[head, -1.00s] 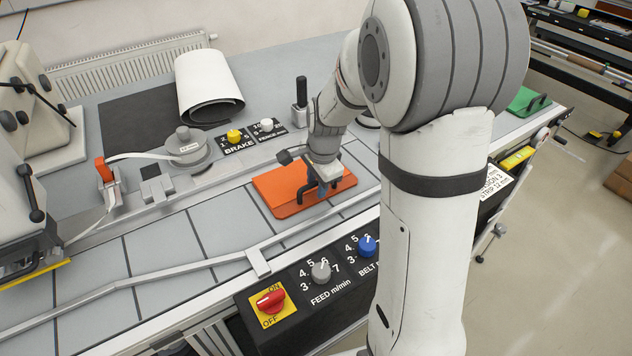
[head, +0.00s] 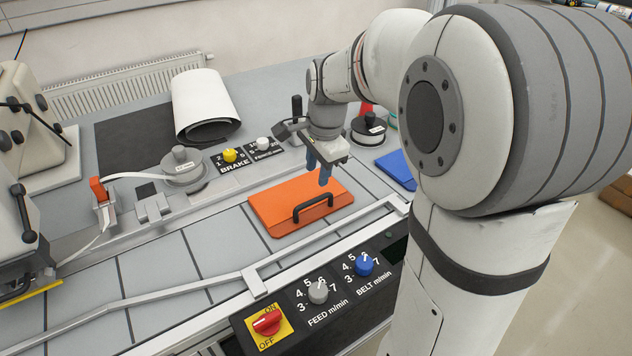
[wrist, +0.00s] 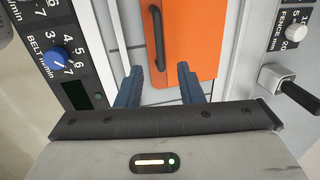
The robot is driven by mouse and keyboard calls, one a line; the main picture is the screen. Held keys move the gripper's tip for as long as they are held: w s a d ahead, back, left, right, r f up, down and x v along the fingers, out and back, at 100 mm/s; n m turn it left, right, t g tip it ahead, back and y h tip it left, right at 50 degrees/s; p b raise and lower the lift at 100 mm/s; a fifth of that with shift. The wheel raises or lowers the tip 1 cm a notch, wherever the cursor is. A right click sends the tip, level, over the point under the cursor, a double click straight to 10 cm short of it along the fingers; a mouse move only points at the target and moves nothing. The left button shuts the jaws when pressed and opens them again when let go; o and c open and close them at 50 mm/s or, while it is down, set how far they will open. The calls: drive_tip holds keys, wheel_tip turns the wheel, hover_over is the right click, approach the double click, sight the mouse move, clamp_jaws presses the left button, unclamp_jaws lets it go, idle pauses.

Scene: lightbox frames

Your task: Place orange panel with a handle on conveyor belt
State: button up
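The orange panel (head: 275,212) lies flat on the grey tiled conveyor belt (head: 205,236), and its black handle (head: 318,204) stands up from its top face. The panel (wrist: 183,42) and its handle (wrist: 155,38) also show in the wrist view, beyond my fingertips. My gripper (head: 320,178) has blue fingers and is above the panel's far right part, apart from the handle. In the wrist view my two fingers (wrist: 162,75) are spread with nothing between them.
A control panel with a blue belt knob (head: 364,265), a grey feed knob (head: 318,291) and a red switch (head: 267,322) runs along the front. A metal guide rail (head: 190,282) lies along the belt's near side. A blue panel (head: 397,168) lies farther right. The belt left of the orange panel is clear.

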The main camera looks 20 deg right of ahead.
drive_tip(key=s+f+n+t, duration=0.1)
drive_tip(key=s+n, duration=1.3)
drive_tip(key=s, duration=0.5)
drive_tip(key=shift+s+a+h, duration=0.2)
drive_tip(key=shift+a+h, duration=0.1)
drive_tip(key=shift+c, duration=0.2)
idle(0.9)
